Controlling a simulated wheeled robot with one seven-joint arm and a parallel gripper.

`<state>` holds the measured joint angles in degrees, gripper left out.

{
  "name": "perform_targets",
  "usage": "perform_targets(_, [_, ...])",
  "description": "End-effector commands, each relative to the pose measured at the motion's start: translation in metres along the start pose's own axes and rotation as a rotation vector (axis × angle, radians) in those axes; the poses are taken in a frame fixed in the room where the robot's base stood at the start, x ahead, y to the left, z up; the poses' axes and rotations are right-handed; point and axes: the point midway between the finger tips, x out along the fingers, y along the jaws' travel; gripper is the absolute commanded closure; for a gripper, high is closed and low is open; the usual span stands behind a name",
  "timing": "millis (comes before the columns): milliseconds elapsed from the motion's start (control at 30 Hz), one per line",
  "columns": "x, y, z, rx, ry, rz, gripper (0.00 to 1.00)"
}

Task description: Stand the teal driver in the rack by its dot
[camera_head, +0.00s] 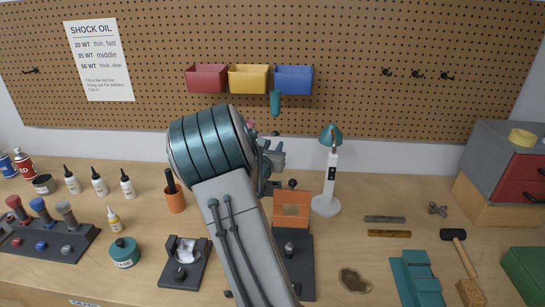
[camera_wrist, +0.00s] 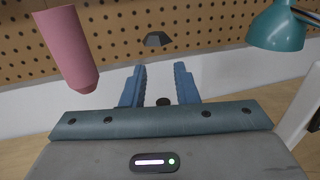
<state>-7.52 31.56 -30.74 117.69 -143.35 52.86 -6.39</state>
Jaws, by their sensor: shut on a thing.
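The teal driver's handle (camera_head: 276,103) stands upright just above my gripper (camera_head: 274,158) in the head view, in front of the pegboard and below the blue bin. My gripper is shut on it; the grip itself is partly hidden. In the wrist view my blue fingers (camera_wrist: 160,84) point toward the wall, and the teal handle does not show there. A pink handle (camera_wrist: 72,52) is close by on the left. A dark block (camera_head: 60,262) at the far left holds red, blue and grey tools. I cannot make out a teal dot; my arm hides part of the bench.
A lamp (camera_head: 326,205) stands right of my gripper. An orange cup (camera_head: 174,202) and several bottles are left of my arm. Red, yellow and blue bins (camera_head: 294,80) hang on the pegboard. A teal block (camera_head: 418,280), a mallet (camera_head: 455,236) and a red-drawer cabinet (camera_head: 520,185) are right.

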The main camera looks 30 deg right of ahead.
Motion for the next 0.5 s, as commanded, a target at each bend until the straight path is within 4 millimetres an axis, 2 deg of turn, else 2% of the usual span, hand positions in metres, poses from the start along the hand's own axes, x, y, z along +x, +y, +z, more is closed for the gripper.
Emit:
perform_targets(267, [0.0, 0.0, -0.008, -0.001, 0.0, 0.0, 1.0])
perform_targets(500, [0.0, 0.0, -0.025, -0.001, 0.0, 0.0, 1.0])
